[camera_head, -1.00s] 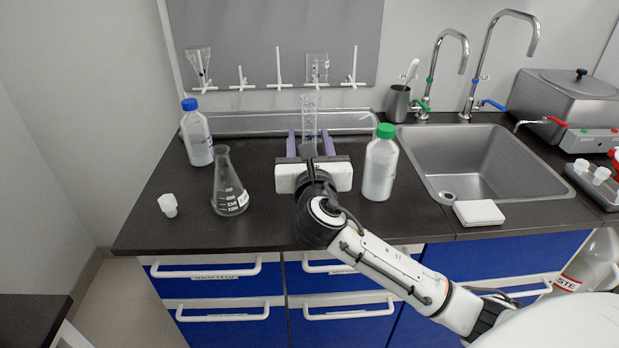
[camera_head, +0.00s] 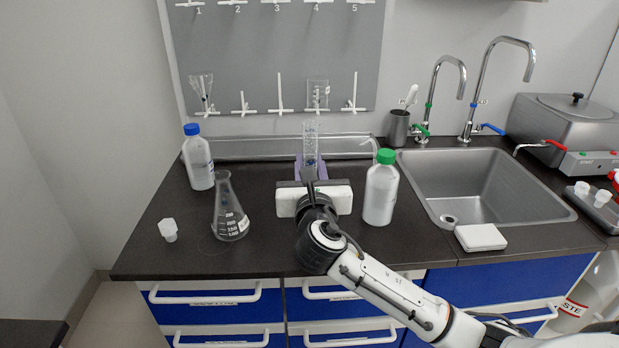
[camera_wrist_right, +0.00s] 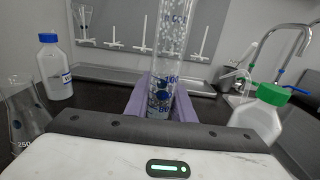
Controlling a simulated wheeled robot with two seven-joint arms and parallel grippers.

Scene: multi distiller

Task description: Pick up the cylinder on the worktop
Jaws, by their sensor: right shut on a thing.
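The cylinder (camera_head: 310,145) is a tall clear graduated glass tube with blue markings. It stands upright at the back of the dark worktop (camera_head: 270,240). My right gripper (camera_head: 311,167) reaches in from the front with its purple fingers closed on the lower part of the cylinder. The right wrist view shows the cylinder (camera_wrist_right: 172,45) upright between the two purple fingers (camera_wrist_right: 160,98). Its base is hidden behind the gripper body, so I cannot tell whether it touches the worktop. My left gripper is not in view.
A blue-capped bottle (camera_head: 198,160) and a conical flask (camera_head: 229,210) stand to the left, near a small white stopper (camera_head: 168,230). A green-capped bottle (camera_head: 381,190) stands close to the right. Behind is a pegboard (camera_head: 280,60); the sink (camera_head: 480,185) is further right.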

